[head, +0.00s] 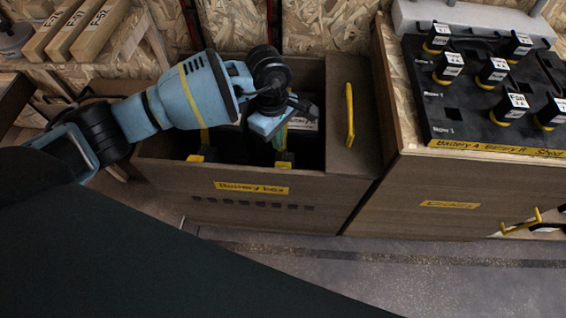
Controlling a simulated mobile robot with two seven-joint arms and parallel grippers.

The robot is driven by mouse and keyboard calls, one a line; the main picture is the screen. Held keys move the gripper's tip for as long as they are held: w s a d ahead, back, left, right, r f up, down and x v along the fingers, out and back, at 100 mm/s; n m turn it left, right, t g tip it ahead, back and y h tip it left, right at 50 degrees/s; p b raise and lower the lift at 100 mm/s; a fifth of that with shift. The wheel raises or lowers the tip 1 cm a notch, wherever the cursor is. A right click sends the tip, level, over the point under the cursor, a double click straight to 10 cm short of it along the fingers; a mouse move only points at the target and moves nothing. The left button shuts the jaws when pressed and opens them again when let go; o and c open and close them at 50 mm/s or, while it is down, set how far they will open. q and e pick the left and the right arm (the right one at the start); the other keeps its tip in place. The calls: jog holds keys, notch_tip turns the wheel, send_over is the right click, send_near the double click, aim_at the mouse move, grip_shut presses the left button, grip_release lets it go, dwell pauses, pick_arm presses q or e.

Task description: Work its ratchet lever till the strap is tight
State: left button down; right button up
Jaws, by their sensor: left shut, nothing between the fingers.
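The battery box (345,190) is a brown open-topped case with a yellow label on its front. Its inside is dark, with a battery partly showing. A greenish-yellow strap piece (282,138) runs down inside it beside my gripper, to a yellow fitting (284,160) at the front wall. A second yellow fitting (196,158) sits farther left on that wall. My left gripper (268,124) is shut and empty, pointing down over the box opening. I cannot make out the ratchet lever; my wrist and gripper hide part of the box. My right gripper is not in view.
A yellow upright handle (350,115) stands at the box's right side. To the right, a cabinet carries a black board (470,115) with several labelled black blocks. Wooden labelled blocks (73,30) stand at the upper left. Clear grey floor (400,270) lies in front.

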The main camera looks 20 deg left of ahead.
pick_arm(q)
jog(key=shift+s+d+r+m, duration=0.1)
jog(key=shift+d+m, duration=0.05)
jog(key=shift+m, duration=0.75)
jog(key=b, duration=0.3)
send_over(282, 165)
jog(key=shift+a+f, duration=0.15)
jog(key=shift+f, duration=1.3)
jog(key=shift+a+f, duration=0.1)
jog(key=shift+f, duration=1.3)
jog(key=shift+f+b, duration=0.45)
jog(key=shift+f, duration=0.15)
jog(key=shift+d+f, duration=0.1)
jog(key=shift+f, duration=0.1)
